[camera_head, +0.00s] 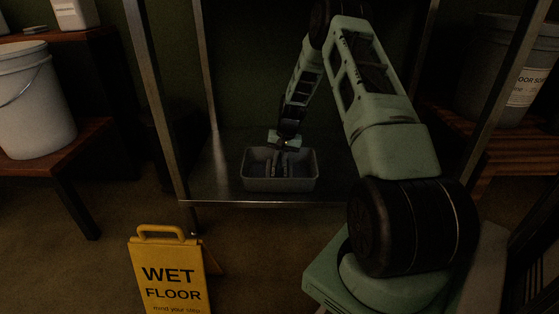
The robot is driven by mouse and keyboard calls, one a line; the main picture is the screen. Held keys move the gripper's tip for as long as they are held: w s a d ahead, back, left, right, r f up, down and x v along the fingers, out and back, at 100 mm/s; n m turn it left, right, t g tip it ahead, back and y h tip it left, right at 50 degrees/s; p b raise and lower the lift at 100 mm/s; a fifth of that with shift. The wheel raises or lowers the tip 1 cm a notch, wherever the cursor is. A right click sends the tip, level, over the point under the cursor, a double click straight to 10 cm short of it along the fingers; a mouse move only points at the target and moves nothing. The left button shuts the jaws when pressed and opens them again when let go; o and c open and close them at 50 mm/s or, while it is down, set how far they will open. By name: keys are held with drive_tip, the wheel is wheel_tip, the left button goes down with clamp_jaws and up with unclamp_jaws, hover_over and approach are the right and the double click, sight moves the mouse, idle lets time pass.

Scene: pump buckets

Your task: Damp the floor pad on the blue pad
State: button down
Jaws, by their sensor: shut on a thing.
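My gripper (281,167) points down into a grey open tub (282,185) on a metal shelf. Its fingers are inside the tub, below the rim. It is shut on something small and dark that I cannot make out. The tub stands upright near the front edge of the shelf. I cannot pick out the floor pad or the blue pad; the tub's inside is dark and partly covered by my gripper.
The metal shelf (225,180) has upright posts at both sides. A yellow wet floor sign (170,275) stands in front on the left. A white bucket (35,100) sits on a wooden bench (70,155) at left. A labelled bucket (500,85) stands at right.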

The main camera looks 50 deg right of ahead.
sight(280, 158)
wheel_tip(280, 158, up, 7)
drive_tip(key=p, duration=0.7)
idle(0.3)
